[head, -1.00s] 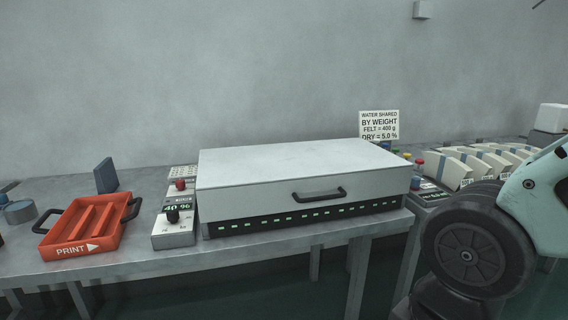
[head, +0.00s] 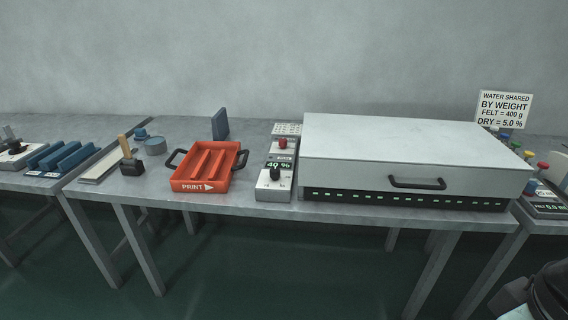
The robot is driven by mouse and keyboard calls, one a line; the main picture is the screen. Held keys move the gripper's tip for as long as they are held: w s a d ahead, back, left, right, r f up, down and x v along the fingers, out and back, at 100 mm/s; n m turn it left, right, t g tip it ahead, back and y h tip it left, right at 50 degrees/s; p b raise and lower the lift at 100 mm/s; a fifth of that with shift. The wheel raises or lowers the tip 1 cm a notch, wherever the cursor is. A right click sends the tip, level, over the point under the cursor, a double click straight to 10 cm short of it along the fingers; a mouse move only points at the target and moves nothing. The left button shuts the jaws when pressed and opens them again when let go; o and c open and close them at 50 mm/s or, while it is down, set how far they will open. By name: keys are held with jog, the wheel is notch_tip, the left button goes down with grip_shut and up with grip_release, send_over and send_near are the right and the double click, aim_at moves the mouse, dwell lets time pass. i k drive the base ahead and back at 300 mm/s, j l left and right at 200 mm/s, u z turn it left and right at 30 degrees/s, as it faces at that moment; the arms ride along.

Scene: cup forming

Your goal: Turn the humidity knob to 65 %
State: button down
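The humidity control box (head: 276,194) stands on the table, just left of the big white lidded box. Its black knob (head: 275,174) is at the front. The small display (head: 278,164) behind the knob reads 40 %. A red knob or button (head: 283,143) sits farther back on the same unit. My gripper is not in the head view; only a dark part of my own body shows at the lower right corner. Nothing touches the black knob.
The white box (head: 400,150) with a black handle fills the table right of the controls. An orange tray (head: 208,188) marked PRINT lies to the left. The floor (head: 300,270) in front is clear.

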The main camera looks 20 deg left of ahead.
aim_at(275, 172)
jog(key=j+u, duration=0.15)
jog(key=j, duration=0.25)
jog(key=i+j+u, duration=0.1)
jog(key=j, duration=0.25)
jog(key=i+j+u, duration=0.15)
jog(key=j, duration=0.2)
jog(key=i+j+u, duration=0.1)
jog(key=j, duration=0.25)
